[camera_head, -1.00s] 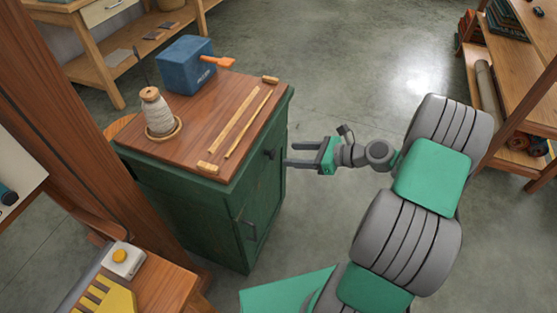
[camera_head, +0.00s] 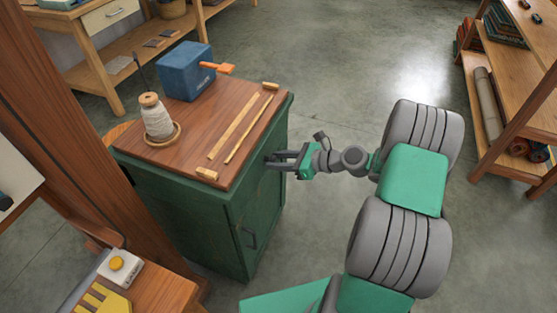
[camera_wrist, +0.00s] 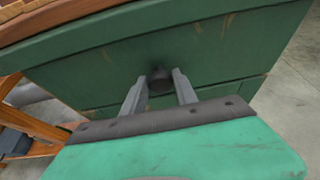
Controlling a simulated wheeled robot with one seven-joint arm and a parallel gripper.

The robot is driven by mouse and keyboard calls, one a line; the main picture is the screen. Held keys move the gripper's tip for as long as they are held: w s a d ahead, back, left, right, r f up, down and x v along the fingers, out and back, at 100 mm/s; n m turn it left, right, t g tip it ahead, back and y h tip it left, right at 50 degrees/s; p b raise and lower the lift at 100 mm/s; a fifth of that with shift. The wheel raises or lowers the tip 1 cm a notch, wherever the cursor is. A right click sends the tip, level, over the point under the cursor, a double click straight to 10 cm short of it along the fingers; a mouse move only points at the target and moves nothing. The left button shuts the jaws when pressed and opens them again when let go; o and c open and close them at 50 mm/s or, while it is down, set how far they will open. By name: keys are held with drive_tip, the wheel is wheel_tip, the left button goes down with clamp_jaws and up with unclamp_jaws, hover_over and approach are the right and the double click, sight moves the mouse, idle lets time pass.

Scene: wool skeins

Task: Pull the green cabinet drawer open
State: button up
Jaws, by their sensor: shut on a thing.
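The green cabinet (camera_head: 185,222) stands left of my arm, with a brown wooden top. Its drawer (camera_wrist: 215,65) fills much of the wrist view as a green front under the top's edge, with a dark round knob (camera_wrist: 160,80) in its middle. My gripper (camera_head: 272,159) is at the upper part of the cabinet front, and its fingers lie on either side of the knob. It is shut on the knob, which the fingers partly hide. The drawer front looks flush with the cabinet.
A wooden shelf (camera_head: 512,95) stands at the right. The floor between is clear.

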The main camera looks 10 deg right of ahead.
clamp_jaws()
drive_tip(key=shift+s+a, duration=0.1)
idle(0.7)
